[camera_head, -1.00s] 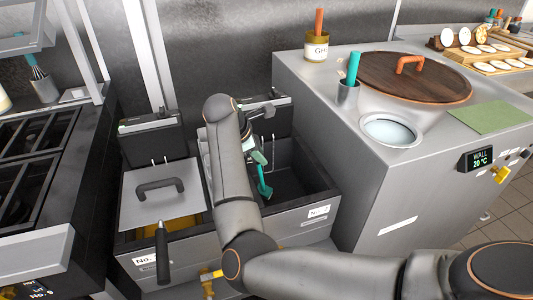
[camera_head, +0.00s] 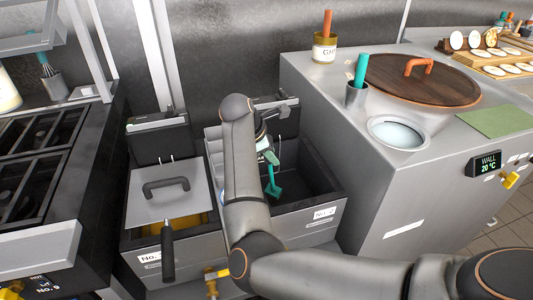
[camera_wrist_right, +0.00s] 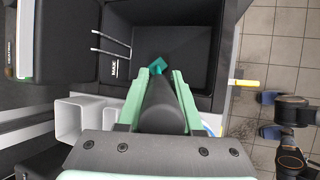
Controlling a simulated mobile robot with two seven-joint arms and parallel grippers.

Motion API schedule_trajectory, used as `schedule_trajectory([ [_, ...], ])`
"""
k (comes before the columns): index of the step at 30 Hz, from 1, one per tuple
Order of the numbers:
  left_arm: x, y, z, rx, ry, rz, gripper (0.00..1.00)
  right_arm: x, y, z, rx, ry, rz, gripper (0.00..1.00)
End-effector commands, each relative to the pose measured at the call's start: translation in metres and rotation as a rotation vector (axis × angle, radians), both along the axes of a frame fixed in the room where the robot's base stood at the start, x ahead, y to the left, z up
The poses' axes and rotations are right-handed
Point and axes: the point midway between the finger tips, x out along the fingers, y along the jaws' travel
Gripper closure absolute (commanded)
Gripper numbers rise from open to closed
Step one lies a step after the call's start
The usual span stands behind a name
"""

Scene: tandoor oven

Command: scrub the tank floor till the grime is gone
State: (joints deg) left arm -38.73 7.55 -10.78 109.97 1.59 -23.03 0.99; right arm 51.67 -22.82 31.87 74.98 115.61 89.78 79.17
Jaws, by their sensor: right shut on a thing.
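The open right-hand tank (camera_head: 312,200) is a dark, deep well in a steel cabinet. My right gripper (camera_head: 268,152) is over it, partly hidden behind my arm. In the right wrist view its green fingers (camera_wrist_right: 158,98) are shut on the dark handle of a scrub brush (camera_wrist_right: 160,105). The brush's teal head (camera_head: 273,190) points down inside the tank, and it shows against the dark floor in the wrist view (camera_wrist_right: 158,66). I cannot tell whether it touches the floor. No grime can be made out on the dark floor. My left gripper is out of view.
The left tank has a grey lid (camera_head: 150,198), yellow liquid and a black-handled tool (camera_head: 168,250). A heater unit (camera_head: 160,135) stands behind it. The steel tandoor counter (camera_head: 370,180) rises at right, with a wooden lid (camera_head: 440,85) and teal-handled tool in a cup (camera_head: 357,95).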

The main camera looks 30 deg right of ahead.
Motion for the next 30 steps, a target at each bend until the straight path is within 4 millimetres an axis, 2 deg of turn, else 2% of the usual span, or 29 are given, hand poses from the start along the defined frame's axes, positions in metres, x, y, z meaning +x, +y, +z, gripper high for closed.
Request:
schedule_trajectory([
  [8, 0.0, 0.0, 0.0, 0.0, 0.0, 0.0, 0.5, -0.002, -0.003, -0.003, -0.001, 0.01, -0.006, 1.0],
  [30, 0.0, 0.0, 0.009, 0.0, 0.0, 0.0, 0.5, -0.001, -0.002, 0.02, -0.001, 0.002, -0.004, 1.0],
])
